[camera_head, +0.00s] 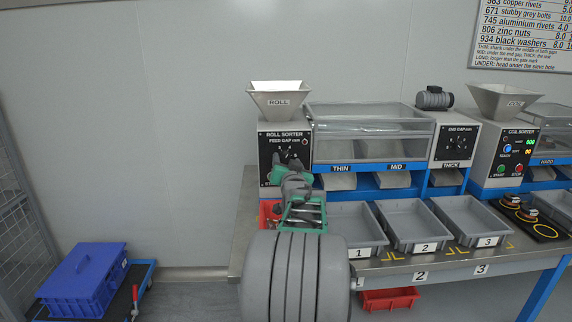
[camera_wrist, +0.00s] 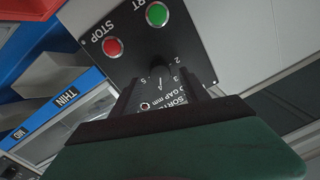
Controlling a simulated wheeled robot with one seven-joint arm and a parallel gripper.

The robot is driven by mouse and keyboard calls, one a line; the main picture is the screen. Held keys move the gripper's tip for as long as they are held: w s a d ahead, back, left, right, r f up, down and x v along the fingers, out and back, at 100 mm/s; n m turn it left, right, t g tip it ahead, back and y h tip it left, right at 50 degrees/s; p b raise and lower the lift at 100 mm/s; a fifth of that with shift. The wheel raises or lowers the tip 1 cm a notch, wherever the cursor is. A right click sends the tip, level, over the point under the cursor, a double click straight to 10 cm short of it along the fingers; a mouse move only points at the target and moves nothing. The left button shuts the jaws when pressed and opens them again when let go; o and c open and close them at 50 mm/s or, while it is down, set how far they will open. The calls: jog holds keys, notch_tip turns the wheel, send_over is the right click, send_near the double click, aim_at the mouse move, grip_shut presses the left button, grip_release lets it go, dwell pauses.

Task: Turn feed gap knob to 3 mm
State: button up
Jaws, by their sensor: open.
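The roll sorter's black panel (camera_head: 272,143), marked FEED GAP mm, faces me at the left end of the bench in the head view. My gripper (camera_head: 291,163) is in front of it and hides part of the dial. In the wrist view the dark feed gap knob (camera_wrist: 160,72) stands among the dial figures, of which 2, 3 and 5 can be made out. My gripper (camera_wrist: 161,94) is open, with one dark finger towards each side of the knob. I cannot tell whether they touch it or exactly where its pointer stands.
The red STOP button (camera_wrist: 113,47) and green START button (camera_wrist: 157,14) are close to the knob. A hopper (camera_head: 279,97) tops the sorter. Grey bins (camera_head: 409,244) stand along the bench. A blue crate (camera_head: 83,283) is at lower left.

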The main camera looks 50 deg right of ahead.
jog(key=shift+x, duration=0.85)
jog(key=shift+c, duration=0.2)
grip_shut()
